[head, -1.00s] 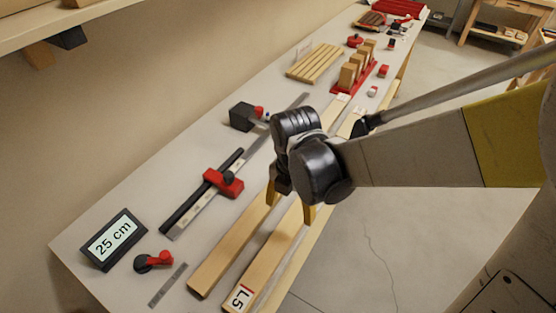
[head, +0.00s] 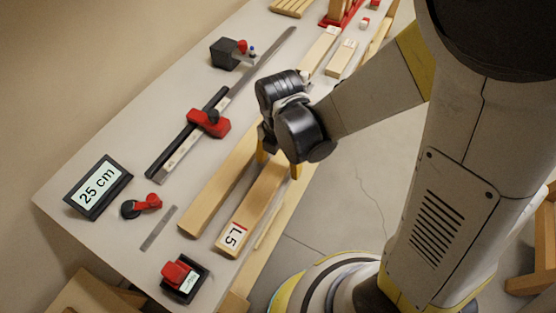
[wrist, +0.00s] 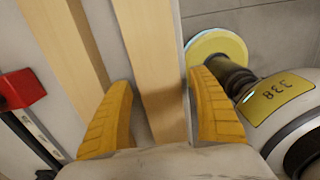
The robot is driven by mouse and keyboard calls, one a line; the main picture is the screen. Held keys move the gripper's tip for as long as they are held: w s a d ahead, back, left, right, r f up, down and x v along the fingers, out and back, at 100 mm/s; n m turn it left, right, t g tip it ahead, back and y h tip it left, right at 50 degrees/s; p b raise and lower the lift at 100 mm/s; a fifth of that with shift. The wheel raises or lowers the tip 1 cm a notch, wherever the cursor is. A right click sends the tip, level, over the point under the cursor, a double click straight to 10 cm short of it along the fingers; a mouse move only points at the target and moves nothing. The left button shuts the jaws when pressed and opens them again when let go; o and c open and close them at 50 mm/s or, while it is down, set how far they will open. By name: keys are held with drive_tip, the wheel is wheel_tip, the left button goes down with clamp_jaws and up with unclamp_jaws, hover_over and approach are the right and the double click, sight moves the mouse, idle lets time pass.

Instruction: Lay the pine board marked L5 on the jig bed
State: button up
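The pine board marked L5 (head: 249,212) lies lengthwise on the bench near its front edge, its label at the near end. My gripper (head: 280,163) is above the board's farther part, its yellow fingers on either side of it. In the wrist view my gripper (wrist: 163,108) is open, with the board (wrist: 152,55) between the fingers; a gap shows on the left, and the right finger is very close to the board's edge. A long metal rail with a black fence (head: 190,131) and a red block (head: 209,123) lies to the left. I cannot tell whether this is the jig bed.
An unmarked pine board (head: 208,192) lies parallel just left of L5. A display reading 25 cm (head: 98,187), a red-handled knob (head: 141,205), a steel strip (head: 158,228) and a red-topped device (head: 184,277) are near. Shorter wooden pieces (head: 341,58) lie beyond my gripper.

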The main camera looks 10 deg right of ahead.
drive_tip(key=c, duration=1.3)
drive_tip(key=shift+o, duration=0.2)
drive_tip(key=shift+r, duration=0.1)
